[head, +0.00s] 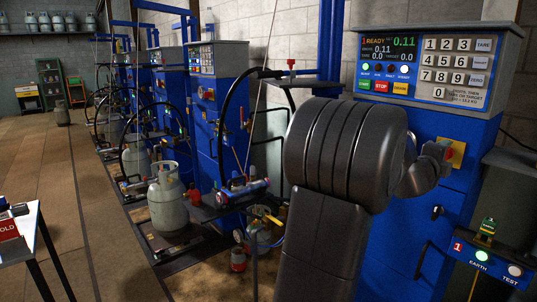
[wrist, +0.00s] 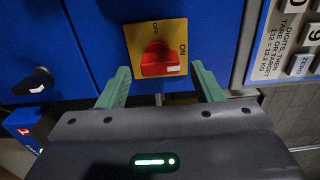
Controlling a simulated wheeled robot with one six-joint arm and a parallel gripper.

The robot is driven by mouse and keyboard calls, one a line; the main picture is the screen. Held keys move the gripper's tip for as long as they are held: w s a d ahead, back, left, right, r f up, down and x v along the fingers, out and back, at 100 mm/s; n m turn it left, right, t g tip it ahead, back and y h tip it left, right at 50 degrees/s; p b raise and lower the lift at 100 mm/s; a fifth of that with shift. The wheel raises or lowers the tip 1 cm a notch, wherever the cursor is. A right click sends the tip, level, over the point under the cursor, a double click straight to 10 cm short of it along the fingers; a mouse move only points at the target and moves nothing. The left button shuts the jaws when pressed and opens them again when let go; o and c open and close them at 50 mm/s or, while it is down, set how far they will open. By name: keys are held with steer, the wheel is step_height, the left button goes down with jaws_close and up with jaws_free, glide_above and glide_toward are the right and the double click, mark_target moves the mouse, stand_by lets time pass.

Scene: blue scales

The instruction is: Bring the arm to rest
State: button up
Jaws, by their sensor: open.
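In the wrist view, my gripper (wrist: 162,86) is open, its two green fingers apart and nothing held between them. A red rotary switch (wrist: 157,60) on a yellow plate (wrist: 130,38) lies just ahead of the fingertips. Its white mark is at the right end, by the word ON; OFF is at the top. I cannot tell whether a finger touches the plate. In the head view, my dark arm (head: 345,150) reaches up in front of the blue scale cabinet (head: 425,225). The yellow plate shows behind the arm's end; my fingers are hidden there.
The cabinet's lit control panel (head: 425,68) shows READY and 0.11. A post with EARTH and TEST lamps (head: 494,262) stands at the right. A grey gas cylinder (head: 167,200) stands among hoses on the left. Open floor (head: 45,165) lies further left, beside a white table (head: 22,235).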

steer(key=shift+x, duration=1.65)
steer(key=v, duration=1.4)
steer(key=x, duration=1.4)
steer(key=shift+p, duration=0.3)
steer(key=n, duration=0.1)
steer(key=n+p, duration=0.1)
steer(key=n, duration=0.1)
steer(key=shift+a+r, duration=0.1)
steer(key=shift+r, duration=0.15)
steer(key=n+p, duration=0.2)
steer(key=n, duration=0.3)
steer(key=shift+w+n, duration=0.1)
steer(key=shift+n, duration=0.2)
steer(key=n+p, duration=0.2)
steer(key=n, duration=0.2)
steer(key=shift+w+a, duration=0.1)
steer(key=n+p, duration=0.1)
steer(key=n, duration=0.3)
steer(key=shift+f+n, duration=0.15)
steer(key=shift+n, duration=0.25)
steer(key=shift+a, duration=0.1)
